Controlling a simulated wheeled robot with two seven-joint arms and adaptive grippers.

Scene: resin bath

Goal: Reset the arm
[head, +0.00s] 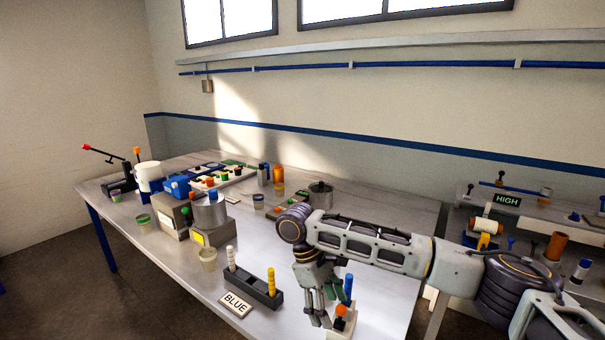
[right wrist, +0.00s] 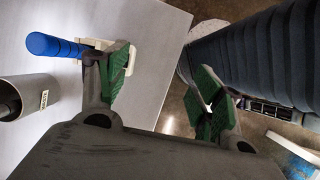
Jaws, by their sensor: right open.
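My right gripper (head: 328,308) points down at the front right of the metal table (head: 220,285), beside a white stand with an orange-topped piece (head: 341,312) and an upright blue peg (head: 348,285). In the right wrist view my right gripper (right wrist: 165,88) is open, its green pads wide apart with nothing between them. The blue peg (right wrist: 55,46) lies left of the fingers there; one finger partly covers its pale base. Whether that finger touches the base I cannot tell. My left gripper is in no view.
A dark holder (head: 258,290) with a white and a yellow peg stands left of my gripper, behind a "BLUE" sign (head: 236,303). Cups, a grey pot (head: 320,195) and boxes crowd the table's middle and back. A second bench with a "HIGH" sign (head: 507,200) is at right.

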